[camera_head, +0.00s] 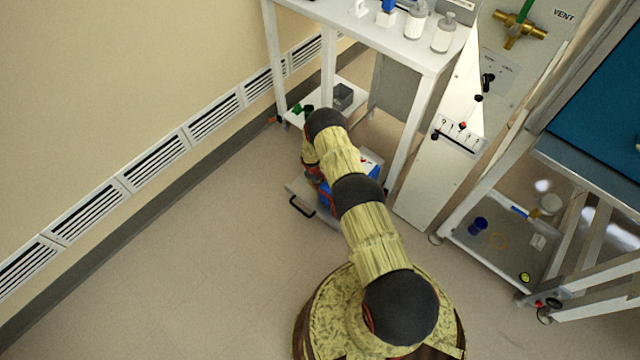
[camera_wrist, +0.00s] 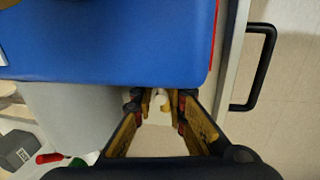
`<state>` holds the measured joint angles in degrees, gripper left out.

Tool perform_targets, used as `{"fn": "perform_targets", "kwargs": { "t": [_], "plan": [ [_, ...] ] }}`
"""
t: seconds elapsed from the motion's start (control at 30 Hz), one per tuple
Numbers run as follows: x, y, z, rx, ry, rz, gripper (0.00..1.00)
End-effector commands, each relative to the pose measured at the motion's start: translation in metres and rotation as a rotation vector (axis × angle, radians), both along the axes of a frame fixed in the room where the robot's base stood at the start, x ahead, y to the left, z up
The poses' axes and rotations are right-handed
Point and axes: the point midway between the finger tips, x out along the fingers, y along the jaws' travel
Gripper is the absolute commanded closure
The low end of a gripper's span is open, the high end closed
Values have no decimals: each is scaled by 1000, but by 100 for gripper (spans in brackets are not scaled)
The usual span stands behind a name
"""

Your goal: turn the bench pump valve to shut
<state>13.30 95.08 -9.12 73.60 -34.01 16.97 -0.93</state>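The pump is a blue box (camera_head: 327,194) on a low trolley, mostly hidden behind my arm in the head view. In the wrist view its blue body (camera_wrist: 110,40) fills the upper left. My gripper (camera_wrist: 163,104) is at the pump's lower edge, with its fingertips apart. A small pale yellowish piece (camera_wrist: 165,101) shows between the fingertips; I cannot tell whether it is the valve or whether the fingers touch it. No valve handle is clearly readable on the pump. In the head view my gripper is hidden by the arm.
The trolley's black handle (camera_wrist: 262,68) sticks out beside the pump. A grey block (camera_head: 343,96) and green and red pieces lie on the low shelf. White table legs (camera_head: 408,140) stand close by. A green-handled brass valve (camera_head: 518,30) is on the VENT panel. Floor at left is clear.

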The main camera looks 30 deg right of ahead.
Motion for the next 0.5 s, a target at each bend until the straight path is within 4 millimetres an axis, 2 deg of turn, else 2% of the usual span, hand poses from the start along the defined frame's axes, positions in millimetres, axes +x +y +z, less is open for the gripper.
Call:
{"fn": "perform_targets", "kwargs": {
  "t": [0.2, 0.5],
  "plan": [
    [0, 0, 0, 0, 0, 0, 100],
    [0, 0, 0, 0, 0, 0, 100]
  ]
}}
